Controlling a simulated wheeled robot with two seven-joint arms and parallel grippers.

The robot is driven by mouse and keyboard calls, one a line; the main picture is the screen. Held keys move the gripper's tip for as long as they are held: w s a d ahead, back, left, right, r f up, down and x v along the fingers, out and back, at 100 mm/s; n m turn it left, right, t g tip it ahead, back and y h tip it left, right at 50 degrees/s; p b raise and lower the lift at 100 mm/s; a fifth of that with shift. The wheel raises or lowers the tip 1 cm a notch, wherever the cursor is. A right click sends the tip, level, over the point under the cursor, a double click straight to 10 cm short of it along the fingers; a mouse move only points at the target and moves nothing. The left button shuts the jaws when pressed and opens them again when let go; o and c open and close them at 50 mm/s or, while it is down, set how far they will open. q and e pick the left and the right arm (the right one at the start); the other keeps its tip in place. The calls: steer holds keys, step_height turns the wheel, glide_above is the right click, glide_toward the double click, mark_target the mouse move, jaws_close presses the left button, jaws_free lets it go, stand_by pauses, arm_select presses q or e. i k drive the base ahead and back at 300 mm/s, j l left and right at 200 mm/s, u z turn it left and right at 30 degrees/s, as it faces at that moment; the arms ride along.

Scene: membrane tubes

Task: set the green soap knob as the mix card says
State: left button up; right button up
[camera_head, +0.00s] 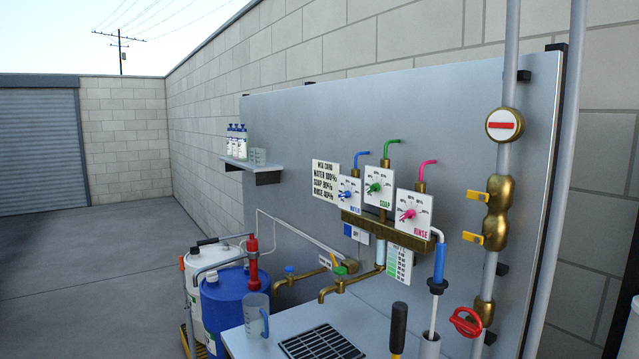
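The green soap knob (374,188) sits on a white dial plate labelled SOAP, the middle of three dials on the metal panel. Its pointer direction is too small to read surely. The mix card (326,180) hangs left of the dials. It lists water 100%, a soap figure that looks like 80% or 90%, and rinse about 40%. The blue water knob (346,194) is left of the soap knob and the pink rinse knob (407,215) is right of it. Neither of my grippers shows in this view.
A brass manifold (388,228) runs under the dials. Brass taps (341,286) stick out below it. A grey bench (262,345) with a drain grate (320,343) stands in front. Brass valves with yellow handles (472,238) and a red wheel (466,322) are at right.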

mark_target(375, 188)
steer(key=i+j, duration=0.15)
steer(key=j, duration=0.15)
steer(key=i+j+z, duration=0.1)
steer(key=j, duration=0.25)
steer(key=i+j+z, duration=0.1)
steer(key=i+j, duration=0.25)
steer(key=j, duration=0.3)
